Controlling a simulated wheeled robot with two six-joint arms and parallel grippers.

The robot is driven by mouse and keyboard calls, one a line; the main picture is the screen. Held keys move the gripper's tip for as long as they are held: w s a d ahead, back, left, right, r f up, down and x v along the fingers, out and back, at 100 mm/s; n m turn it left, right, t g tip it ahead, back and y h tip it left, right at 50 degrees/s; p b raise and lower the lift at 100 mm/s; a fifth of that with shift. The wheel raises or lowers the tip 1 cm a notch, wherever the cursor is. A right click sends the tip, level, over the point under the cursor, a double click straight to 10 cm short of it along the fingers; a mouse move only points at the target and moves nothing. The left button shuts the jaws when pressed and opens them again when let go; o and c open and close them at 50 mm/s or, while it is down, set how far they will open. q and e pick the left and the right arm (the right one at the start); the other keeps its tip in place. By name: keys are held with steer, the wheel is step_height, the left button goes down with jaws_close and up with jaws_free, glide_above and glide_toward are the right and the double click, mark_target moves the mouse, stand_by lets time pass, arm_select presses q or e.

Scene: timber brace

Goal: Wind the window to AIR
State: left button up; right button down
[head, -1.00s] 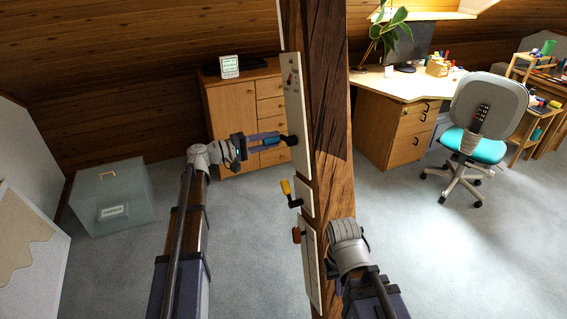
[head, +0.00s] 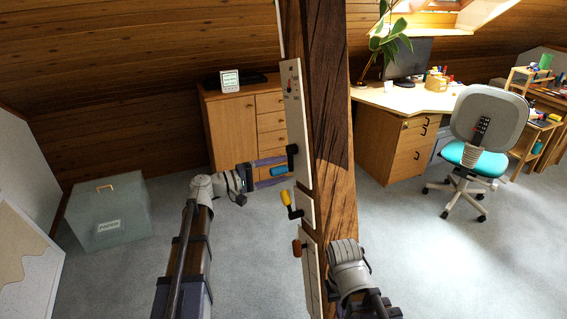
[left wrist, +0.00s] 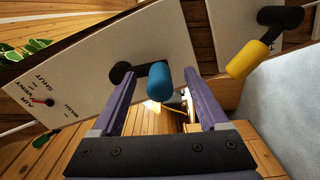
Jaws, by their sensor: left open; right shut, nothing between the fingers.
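The blue-handled crank (head: 280,171) has a black arm and sits on a tall white panel (head: 297,120) on the timber post. In the left wrist view the blue handle (left wrist: 159,80) lies between the spread fingers of my left gripper (left wrist: 162,85), which is open around it. My left gripper also shows in the head view (head: 283,168). The dial (left wrist: 45,102) on the panel has a red pointer and the labels AIR, VENT, SHUT and WASH. The pointer lies on the AIR/VENT side; its exact mark is unclear. My right gripper's fingers are hidden; only my right wrist shows.
The timber post (head: 330,150) stands between my arms. A cabinet (head: 235,130), a desk (head: 400,100), a chair (head: 485,130) and a grey box (head: 105,210) stand around open carpet.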

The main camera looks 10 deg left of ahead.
arm_select(q)
steer(key=shift+o, duration=0.3)
steer(key=shift+a, duration=0.1)
steer(key=shift+v, duration=3.7)
